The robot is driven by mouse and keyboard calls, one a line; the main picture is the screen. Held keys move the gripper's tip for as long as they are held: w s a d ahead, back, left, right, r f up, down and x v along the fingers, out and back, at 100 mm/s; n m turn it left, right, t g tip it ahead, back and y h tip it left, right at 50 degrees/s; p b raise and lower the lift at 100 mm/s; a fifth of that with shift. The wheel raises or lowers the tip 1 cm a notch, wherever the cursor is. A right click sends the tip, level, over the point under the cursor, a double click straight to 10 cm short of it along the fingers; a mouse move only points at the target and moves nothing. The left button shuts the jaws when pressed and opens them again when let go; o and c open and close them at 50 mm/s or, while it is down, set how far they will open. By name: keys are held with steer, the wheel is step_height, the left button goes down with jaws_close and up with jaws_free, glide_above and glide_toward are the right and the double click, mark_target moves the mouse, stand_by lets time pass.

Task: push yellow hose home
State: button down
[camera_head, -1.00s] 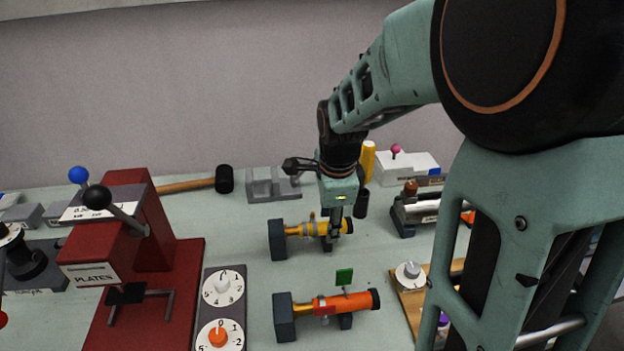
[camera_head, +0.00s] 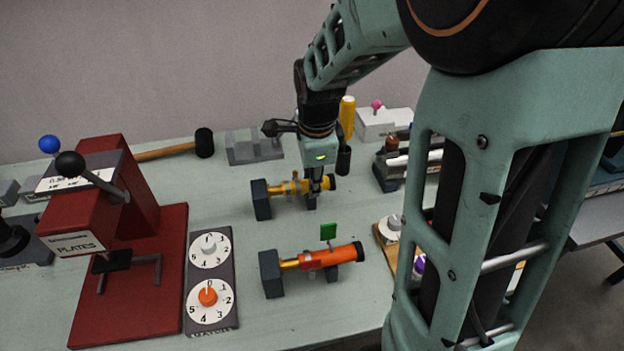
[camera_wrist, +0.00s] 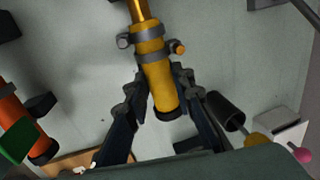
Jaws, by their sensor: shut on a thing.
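The yellow hose (camera_head: 290,188) lies level on its stand, its left end towards a dark block (camera_head: 261,199). In the wrist view the yellow hose (camera_wrist: 157,70) sits around or against a brass pipe (camera_wrist: 140,8); a grey clamp (camera_wrist: 148,38) with an orange-tipped screw rings it near that end. I cannot tell how far the pipe is inside. My gripper (camera_head: 317,188) points down and is shut on the yellow hose near its dark free end. In the wrist view the fingers of my gripper (camera_wrist: 158,78) flank the hose on both sides.
A red press (camera_head: 130,230) and a dial panel (camera_head: 209,280) stand left. A hammer (camera_head: 204,142) lies at the back.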

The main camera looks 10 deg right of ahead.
mark_target(298, 183)
steer(key=shift+a+b, duration=0.35)
steer(key=shift+a, duration=1.25)
steer(key=c, duration=1.7)
jaws_free()
steer(key=shift+a, duration=0.1)
steer(key=shift+o, duration=0.2)
steer(key=shift+r, duration=0.25)
step_height(298, 183, up, 7)
steer(key=s, duration=0.1)
steer(key=shift+s, duration=0.25)
